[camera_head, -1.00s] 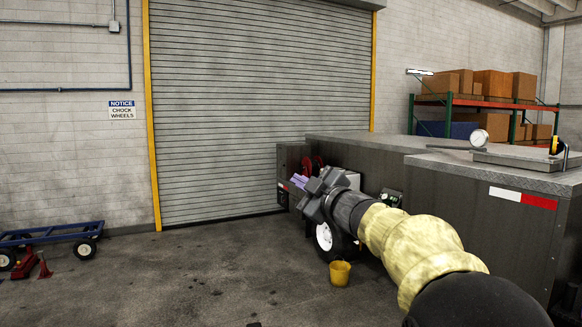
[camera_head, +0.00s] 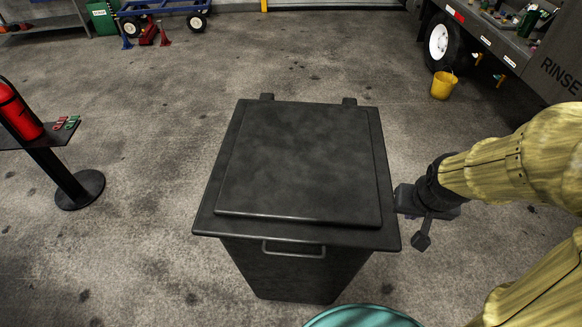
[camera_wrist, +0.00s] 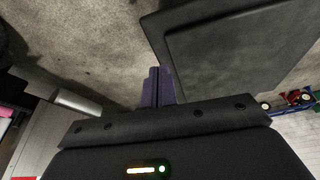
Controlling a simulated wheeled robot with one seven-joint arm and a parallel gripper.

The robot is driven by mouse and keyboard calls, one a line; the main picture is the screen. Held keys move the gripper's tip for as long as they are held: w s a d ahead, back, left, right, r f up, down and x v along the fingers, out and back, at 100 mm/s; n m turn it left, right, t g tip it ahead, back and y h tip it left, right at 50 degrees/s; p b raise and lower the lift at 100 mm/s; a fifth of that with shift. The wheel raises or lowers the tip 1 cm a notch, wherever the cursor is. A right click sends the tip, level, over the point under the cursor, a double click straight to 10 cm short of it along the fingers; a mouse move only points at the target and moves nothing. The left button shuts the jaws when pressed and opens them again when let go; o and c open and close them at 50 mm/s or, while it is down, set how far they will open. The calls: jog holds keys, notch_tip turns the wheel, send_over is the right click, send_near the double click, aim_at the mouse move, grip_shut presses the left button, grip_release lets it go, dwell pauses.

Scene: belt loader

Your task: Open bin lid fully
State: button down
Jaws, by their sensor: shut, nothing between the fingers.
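A dark grey bin (camera_head: 255,270) stands upright in the middle of the head view, a handle bar (camera_head: 294,250) on its near side. Its lid (camera_head: 300,165) lies flat and closed, with hinge lugs at the far edge. My gripper (camera_head: 402,198) is at the bin's right side, close to the lid's right edge; whether it touches cannot be told. Its fingertips are hard to make out in the head view. In the wrist view the purple fingers (camera_wrist: 157,88) are together and empty, with the lid (camera_wrist: 235,45) beyond them at the upper right.
A fire extinguisher (camera_head: 18,112) and a stand (camera_head: 80,188) are at the left. A yellow bucket (camera_head: 443,85) and a grey truck (camera_head: 500,50) are at the upper right. A blue cart (camera_head: 165,8) is at the back. Floor around the bin's left and far sides is clear.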

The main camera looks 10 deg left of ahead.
jog(key=s+f+g+b, duration=0.1)
jog(key=s+f+b, duration=0.2)
jog(key=f+b, duration=0.4)
notch_tip(320, 180, down, 4)
jog(key=shift+a+r, duration=0.15)
jog(key=shift+a, duration=0.15)
jog(key=shift+s, duration=0.1)
jog(key=shift+a, duration=0.1)
